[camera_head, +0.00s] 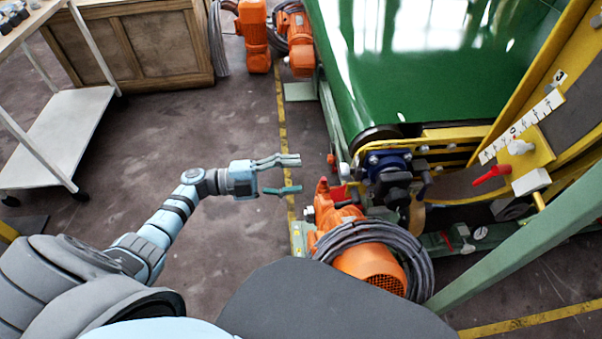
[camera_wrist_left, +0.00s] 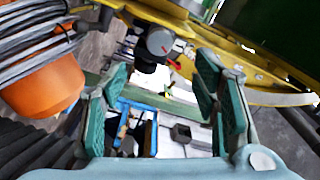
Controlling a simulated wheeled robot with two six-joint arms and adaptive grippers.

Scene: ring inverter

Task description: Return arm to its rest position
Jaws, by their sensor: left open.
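My left arm (camera_head: 155,240) reaches in from the left, stretched out over the floor. My left gripper (camera_head: 292,174) is open, its two fingers apart with nothing between them. It is just left of the machine with the orange motor. In the left wrist view the gripper (camera_wrist_left: 165,105) also shows open, with teal finger pads on either side. My right gripper is not in view.
An orange motor (camera_head: 372,268) with a coiled grey cable (camera_head: 415,255) stands close to the right of the gripper. A green conveyor belt (camera_head: 430,50) and yellow frame fill the right. A white trolley (camera_head: 60,135) stands at left. Floor (camera_head: 200,120) between is clear.

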